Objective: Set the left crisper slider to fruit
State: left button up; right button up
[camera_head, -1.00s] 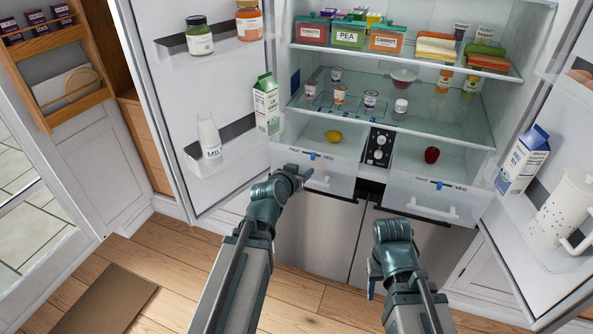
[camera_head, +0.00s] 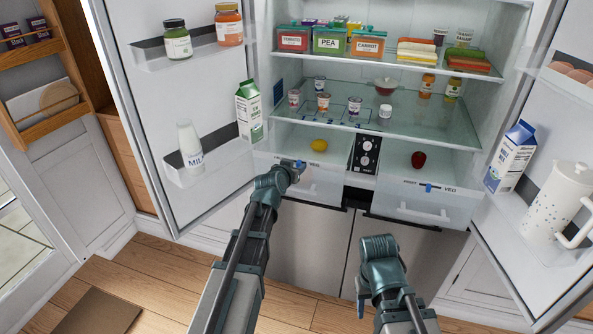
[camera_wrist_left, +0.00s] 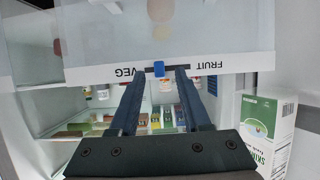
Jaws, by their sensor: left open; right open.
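The left crisper drawer (camera_head: 322,188) is closed, with a label strip along its top front edge. Its blue slider knob (camera_wrist_left: 158,68) sits on a dark track between VEG on the left and FRUIT on the right in the upside-down left wrist view. The knob is slightly nearer VEG. My left gripper (camera_head: 297,166) is open at the strip, its fingers (camera_wrist_left: 160,76) on either side of the knob with gaps visible. In the head view the gripper partly covers the knob and label. My right gripper (camera_head: 362,297) is open and empty, low in front of the fridge.
The right crisper (camera_head: 425,208) has its own blue slider (camera_head: 428,188). A dark dial panel (camera_head: 367,152) stands between the drawers. The open left door holds a milk carton (camera_head: 249,111) and a milk bottle (camera_head: 190,147) close to my left arm.

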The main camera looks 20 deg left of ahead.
pick_arm(q)
jog(key=shift+x, duration=0.75)
grip_shut()
dwell(1.0)
